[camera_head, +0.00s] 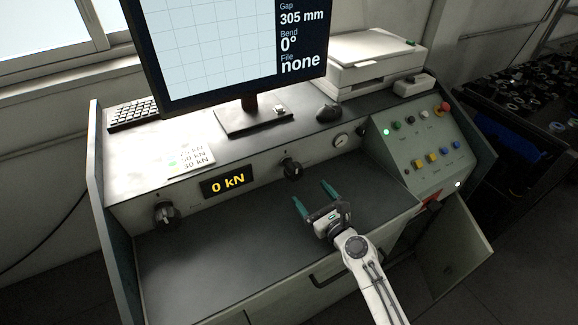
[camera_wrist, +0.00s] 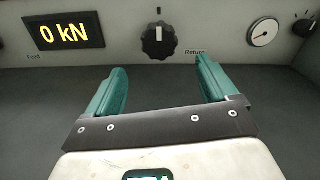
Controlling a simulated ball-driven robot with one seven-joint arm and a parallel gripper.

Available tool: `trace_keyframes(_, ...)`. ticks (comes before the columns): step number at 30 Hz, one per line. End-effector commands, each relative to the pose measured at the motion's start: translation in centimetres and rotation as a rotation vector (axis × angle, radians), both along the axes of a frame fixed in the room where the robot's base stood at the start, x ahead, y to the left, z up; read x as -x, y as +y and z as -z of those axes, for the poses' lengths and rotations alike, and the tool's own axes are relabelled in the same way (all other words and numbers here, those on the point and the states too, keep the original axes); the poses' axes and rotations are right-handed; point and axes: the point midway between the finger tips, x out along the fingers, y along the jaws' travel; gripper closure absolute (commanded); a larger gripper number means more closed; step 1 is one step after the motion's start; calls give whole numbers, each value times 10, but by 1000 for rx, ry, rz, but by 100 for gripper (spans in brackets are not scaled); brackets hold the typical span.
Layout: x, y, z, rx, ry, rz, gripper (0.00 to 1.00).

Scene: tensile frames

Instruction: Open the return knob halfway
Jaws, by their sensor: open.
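The return knob (camera_head: 292,170) is a black ribbed knob on the grey front panel, right of the yellow 0 kN display (camera_head: 228,184). In the wrist view the knob (camera_wrist: 159,41) shows a white pointer line standing upright, with the word Return at its lower right. My gripper (camera_head: 312,193) has two green fingers spread apart with nothing between them. In the wrist view the gripper (camera_wrist: 160,66) points at the panel, with the knob beyond and between the fingertips. The fingers look apart from the knob.
Another black knob (camera_head: 165,213) is at the panel's left. A round gauge (camera_head: 341,141) is to the right. A sloped button panel (camera_head: 425,145) with a red button stands further right. A monitor (camera_head: 235,50) stands above. The dark worktop (camera_head: 215,255) is clear.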

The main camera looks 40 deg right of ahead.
Motion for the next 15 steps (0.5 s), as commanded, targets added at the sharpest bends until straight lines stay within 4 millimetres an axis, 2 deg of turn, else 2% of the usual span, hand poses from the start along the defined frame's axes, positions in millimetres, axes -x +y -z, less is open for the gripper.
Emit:
trace_keyframes(5,-18,-5,-2,1,-1,-1,14)
trace_keyframes(15,-76,-21,-1,1,-1,-1,14)
